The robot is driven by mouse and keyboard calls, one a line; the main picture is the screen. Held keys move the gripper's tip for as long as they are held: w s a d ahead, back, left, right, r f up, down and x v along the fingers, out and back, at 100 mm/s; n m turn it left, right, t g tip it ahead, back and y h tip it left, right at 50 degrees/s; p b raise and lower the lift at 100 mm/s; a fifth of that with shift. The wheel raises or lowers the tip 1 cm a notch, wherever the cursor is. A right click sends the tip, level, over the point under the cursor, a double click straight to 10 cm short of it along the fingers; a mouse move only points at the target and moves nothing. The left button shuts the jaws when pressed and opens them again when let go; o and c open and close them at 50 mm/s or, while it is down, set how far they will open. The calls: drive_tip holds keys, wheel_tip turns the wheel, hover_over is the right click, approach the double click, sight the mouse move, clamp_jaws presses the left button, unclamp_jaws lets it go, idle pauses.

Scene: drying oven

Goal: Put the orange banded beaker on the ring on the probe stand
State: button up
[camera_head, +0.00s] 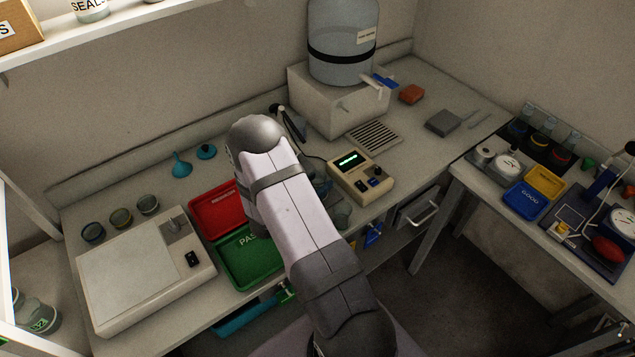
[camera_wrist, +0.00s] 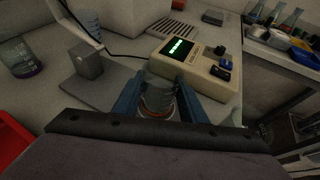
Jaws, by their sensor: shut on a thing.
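The orange banded beaker (camera_wrist: 160,90) is clear glass, with its orange band low down near the wrist view's middle. My gripper (camera_wrist: 157,95) is shut on it, with one blue finger on each side. The beaker looks roughly upright, and I cannot tell its height above the bench. The probe stand shows as a grey plate (camera_wrist: 70,92) with a metal block (camera_wrist: 88,62), left of and beyond the beaker. I cannot make out the ring. In the head view my arm hides most of the gripper and stand; a dark upright part (camera_head: 288,122) shows behind the arm.
The meter (camera_head: 360,178) with a lit display stands close right of my gripper. Another glass beaker (camera_wrist: 22,60) stands at left in the wrist view. Red (camera_head: 215,210) and green (camera_head: 248,258) trays lie left of my arm. Several banded beakers (camera_head: 121,218) stand further left.

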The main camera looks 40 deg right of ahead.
drive_tip(key=shift+f, duration=0.15)
drive_tip(key=o, duration=1.1)
drive_tip(key=shift+r, duration=0.25)
drive_tip(key=shift+s+a, duration=0.1)
drive_tip(key=shift+a, duration=0.35)
drive_tip(key=b+v, duration=0.3)
drive_tip(key=v, duration=0.8)
drive_tip(key=shift+r, duration=0.25)
